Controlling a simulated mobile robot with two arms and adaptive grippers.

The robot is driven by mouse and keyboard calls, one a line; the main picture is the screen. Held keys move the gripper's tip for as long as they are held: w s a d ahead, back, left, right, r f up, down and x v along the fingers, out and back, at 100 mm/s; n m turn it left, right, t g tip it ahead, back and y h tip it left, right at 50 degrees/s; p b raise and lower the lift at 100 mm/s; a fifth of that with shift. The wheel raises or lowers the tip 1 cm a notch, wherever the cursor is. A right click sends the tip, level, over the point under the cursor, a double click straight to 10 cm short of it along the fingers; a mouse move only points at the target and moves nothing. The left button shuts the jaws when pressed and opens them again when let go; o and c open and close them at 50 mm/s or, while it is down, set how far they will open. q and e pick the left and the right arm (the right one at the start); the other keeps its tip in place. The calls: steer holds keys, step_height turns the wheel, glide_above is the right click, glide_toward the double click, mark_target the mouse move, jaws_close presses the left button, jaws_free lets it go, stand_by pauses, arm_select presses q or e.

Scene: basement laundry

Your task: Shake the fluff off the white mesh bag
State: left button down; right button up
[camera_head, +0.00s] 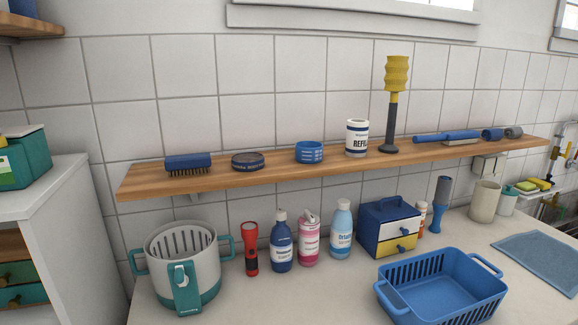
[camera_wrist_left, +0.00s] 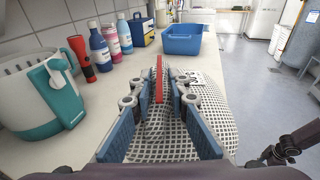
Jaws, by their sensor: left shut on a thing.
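The white mesh bag (camera_wrist_left: 215,118) shows in the left wrist view, with a dark grid pattern and a red strip (camera_wrist_left: 159,80) near its top. My left gripper (camera_wrist_left: 168,100), with blue finger pads, is shut on the bag, which bulges between and to the right of the fingers. A small white label with black marks (camera_wrist_left: 196,78) shows beside the right finger. I cannot make out any fluff on the mesh. The head view shows neither the bag nor a gripper. A dark jointed part at the right edge of the wrist view looks like my right gripper (camera_wrist_left: 282,150); its jaw state is unclear.
The counter holds a white and teal pot (camera_head: 178,262), red flashlight (camera_head: 251,250), several bottles, a blue drawer box (camera_head: 388,215) and a blue basket (camera_head: 440,298). A wooden shelf (camera_head: 225,178) runs above. Open floor (camera_wrist_left: 248,75) lies right of the counter.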

arm_select(q)
step_height(320, 180, down, 4)
steer(key=shift+f, duration=0.25)
step_height(320, 180, up, 6)
steer(key=shift+d+f, duration=0.1)
step_height(320, 180, down, 6)
steer(key=shift+r, duration=0.2)
stand_by(0.6)
